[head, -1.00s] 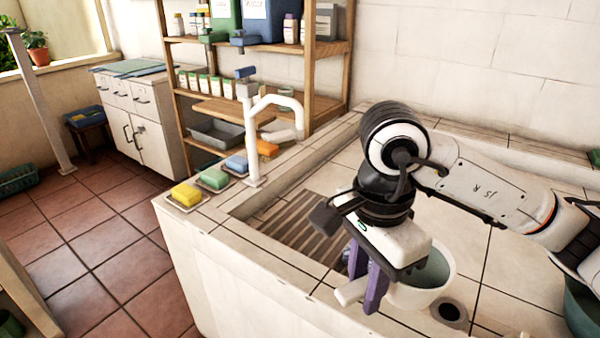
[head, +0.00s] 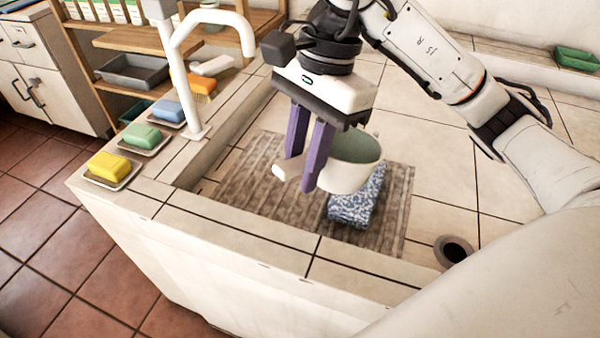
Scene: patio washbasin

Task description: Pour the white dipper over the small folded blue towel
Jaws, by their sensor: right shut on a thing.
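My right gripper (head: 298,172) is shut on the handle of the white dipper (head: 346,178), its two purple fingers around the handle. The dipper looks roughly upright, with its open cup to the right of the fingers; whether it holds water cannot be told. The small folded blue towel (head: 352,208), blue and white patterned, lies on a brown striped mat (head: 394,212) in the basin. The cup appears above the towel's left and upper part and hides some of it. My left gripper is not in view.
The basin's tiled front rim (head: 300,238) runs below the mat. A white faucet (head: 190,95) stands at the left corner, near yellow (head: 108,165), green (head: 141,135) and blue (head: 167,111) soaps on dishes. A drain hole (head: 453,250) lies at right. A green tray (head: 577,60) sits far right.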

